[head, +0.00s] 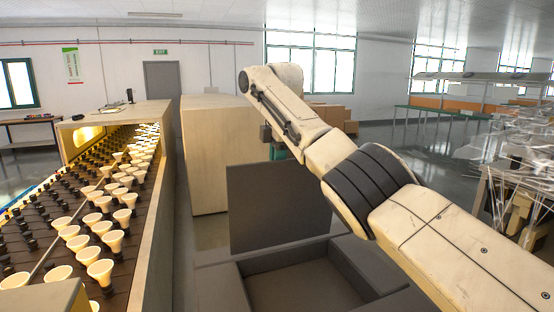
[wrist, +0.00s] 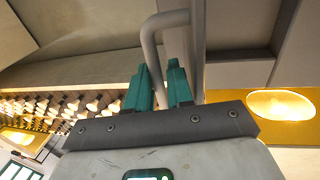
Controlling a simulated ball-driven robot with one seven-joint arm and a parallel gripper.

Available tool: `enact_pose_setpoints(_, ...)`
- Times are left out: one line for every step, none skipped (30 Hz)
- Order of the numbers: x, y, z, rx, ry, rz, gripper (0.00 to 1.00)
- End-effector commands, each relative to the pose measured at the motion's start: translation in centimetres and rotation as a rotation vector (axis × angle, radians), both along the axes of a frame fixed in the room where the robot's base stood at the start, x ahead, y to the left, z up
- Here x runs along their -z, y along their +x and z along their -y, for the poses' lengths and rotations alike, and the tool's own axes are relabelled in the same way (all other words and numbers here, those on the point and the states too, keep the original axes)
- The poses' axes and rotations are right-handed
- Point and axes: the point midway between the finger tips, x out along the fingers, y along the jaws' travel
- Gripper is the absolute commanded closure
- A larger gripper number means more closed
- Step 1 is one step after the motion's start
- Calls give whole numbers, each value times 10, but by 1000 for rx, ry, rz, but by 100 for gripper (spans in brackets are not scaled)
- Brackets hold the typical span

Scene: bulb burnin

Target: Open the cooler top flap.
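The grey cooler (head: 222,288) is low at the bottom of the head view, its top opening uncovered. Its dark grey flap (head: 275,208) stands about upright at the far edge. In the wrist view the flap (wrist: 198,45) appears nearly edge-on, with a bent grey handle (wrist: 150,45) on one face. My gripper's teal fingers (wrist: 159,82) lie on either side of the handle rod and appear shut on it. In the head view only a bit of teal gripper (head: 277,150) shows above the flap; the fingertips are hidden.
At left, a long machine (head: 150,200) holds rows of lit bulbs (head: 102,270). A beige cabinet (head: 204,160) stands behind the flap. At right, a bench (head: 520,205) carries clear tangled material. Open floor (head: 400,150) lies beyond.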

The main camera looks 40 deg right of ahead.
Motion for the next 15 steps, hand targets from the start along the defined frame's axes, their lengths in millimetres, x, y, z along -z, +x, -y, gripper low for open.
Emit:
enact_pose_setpoints(0,0,0,0,0,0,74)
enact_pose_setpoints(-1,0,0,0,-1,1,71)
enact_pose_setpoints(-1,0,0,0,-2,3,68)
enact_pose_setpoints(-2,0,0,0,-2,4,65)
enact_pose_setpoints(-2,0,0,0,-2,5,62)
enact_pose_setpoints(-3,0,0,1,-3,5,62)
enact_pose_setpoints(-3,0,0,1,-3,5,62)
enact_pose_setpoints(-4,0,0,1,-4,6,62)
enact_pose_setpoints(-4,1,0,1,-4,7,62)
enact_pose_setpoints(-4,1,0,1,-4,7,62)
enact_pose_setpoints(-4,1,0,1,-4,7,62)
enact_pose_setpoints(-5,1,0,1,-4,8,62)
enact_pose_setpoints(-6,1,0,1,-4,8,62)
enact_pose_setpoints(-7,1,0,1,-4,9,62)
enact_pose_setpoints(-9,0,0,1,-5,10,62)
